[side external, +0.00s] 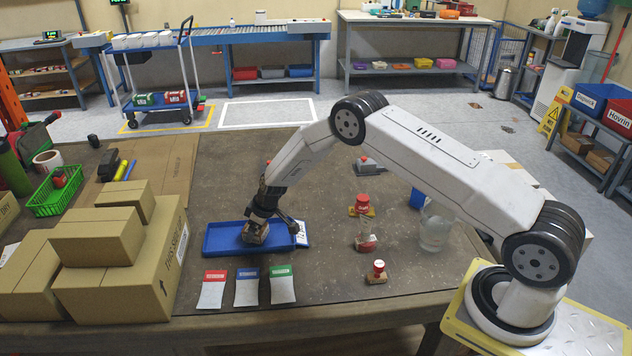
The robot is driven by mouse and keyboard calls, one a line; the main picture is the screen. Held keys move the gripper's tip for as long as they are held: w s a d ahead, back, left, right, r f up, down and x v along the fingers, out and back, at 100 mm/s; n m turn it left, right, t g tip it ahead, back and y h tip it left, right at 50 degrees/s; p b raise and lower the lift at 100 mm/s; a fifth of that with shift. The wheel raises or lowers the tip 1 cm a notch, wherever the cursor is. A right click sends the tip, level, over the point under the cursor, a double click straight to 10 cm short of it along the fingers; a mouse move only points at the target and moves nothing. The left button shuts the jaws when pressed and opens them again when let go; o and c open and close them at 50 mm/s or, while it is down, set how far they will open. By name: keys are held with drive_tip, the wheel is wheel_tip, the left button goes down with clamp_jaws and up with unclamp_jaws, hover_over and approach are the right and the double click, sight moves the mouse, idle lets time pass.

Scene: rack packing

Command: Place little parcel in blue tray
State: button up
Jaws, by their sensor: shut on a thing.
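The blue tray (222,239) lies flat on the work table, left of centre, with a white label at its right end. The little parcel (255,235) is a small brown box over the right half of the tray. My gripper (259,221) is shut on the parcel from above, and the fingers partly hide it. The parcel is within the tray's outline; I cannot tell whether it touches the tray floor.
Stacked cardboard boxes (108,238) stand left of the tray. Red, blue and green-topped cards (247,288) lie in front. Small red-topped items (366,243) and a clear jar (434,228) stand to the right. A green basket (57,191) is far left.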

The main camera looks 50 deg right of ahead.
drive_tip(key=shift+f, duration=0.3)
drive_tip(key=shift+f, duration=0.15)
drive_tip(key=o, duration=1)
drive_tip(key=shift+o, duration=0.2)
drive_tip(key=shift+v, duration=0.85)
drive_tip(key=v, duration=1)
drive_tip(key=shift+r, duration=0.3)
drive_tip(key=shift+s, duration=0.1)
